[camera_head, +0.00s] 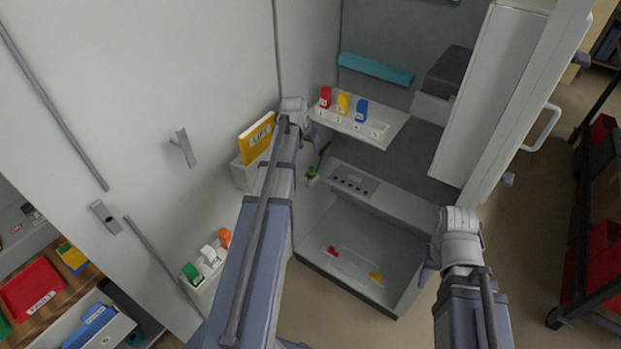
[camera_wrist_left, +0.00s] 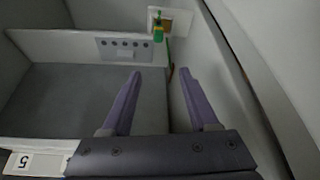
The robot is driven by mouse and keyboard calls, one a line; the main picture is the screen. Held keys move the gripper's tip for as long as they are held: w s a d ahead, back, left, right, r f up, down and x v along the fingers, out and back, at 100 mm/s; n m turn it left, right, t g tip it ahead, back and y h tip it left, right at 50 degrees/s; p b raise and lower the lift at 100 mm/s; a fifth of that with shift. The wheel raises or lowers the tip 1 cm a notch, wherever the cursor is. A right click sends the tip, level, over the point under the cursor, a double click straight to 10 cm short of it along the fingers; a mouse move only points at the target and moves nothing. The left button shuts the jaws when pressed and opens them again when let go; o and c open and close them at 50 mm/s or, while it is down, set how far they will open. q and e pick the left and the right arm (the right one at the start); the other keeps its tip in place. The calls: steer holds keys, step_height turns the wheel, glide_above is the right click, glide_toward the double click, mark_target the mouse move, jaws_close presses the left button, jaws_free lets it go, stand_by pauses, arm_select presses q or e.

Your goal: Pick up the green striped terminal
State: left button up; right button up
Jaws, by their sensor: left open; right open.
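The green striped terminal (camera_head: 311,171) is small, green with yellow, and sits low against the cabinet's left inner wall. In the left wrist view the terminal (camera_wrist_left: 158,27) stands in a pale square holder at the top, beyond the fingertips. My left gripper (camera_head: 313,135) is above it in the head view, beside the left end of the shelf. In the left wrist view its two purple fingers (camera_wrist_left: 160,73) are apart with nothing between them. My right gripper (camera_head: 430,262) is at the cabinet's right side, away from the terminal; its fingers are partly hidden by its wrist.
A shelf (camera_head: 390,131) holds red, yellow and blue blocks. Below it is a panel with a row of dark holes (camera_head: 354,180). A yellow sign (camera_head: 257,137) stands at left. Green, white and orange blocks sit on a lower left ledge. The cabinet door (camera_head: 490,95) stands at right.

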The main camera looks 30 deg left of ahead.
arm_select(q)
steer(key=b, duration=0.7)
glide_toward(312, 167)
steer(key=x, duration=0.4)
steer(key=shift+f, duration=0.4)
steer(key=shift+w+f, duration=0.15)
steer(key=shift+f, duration=0.05)
steer(key=shift+f, duration=0.1)
steer(key=b+x, duration=0.4)
steer(key=x, duration=0.1)
steer(key=shift+b, duration=0.4)
jaws_close()
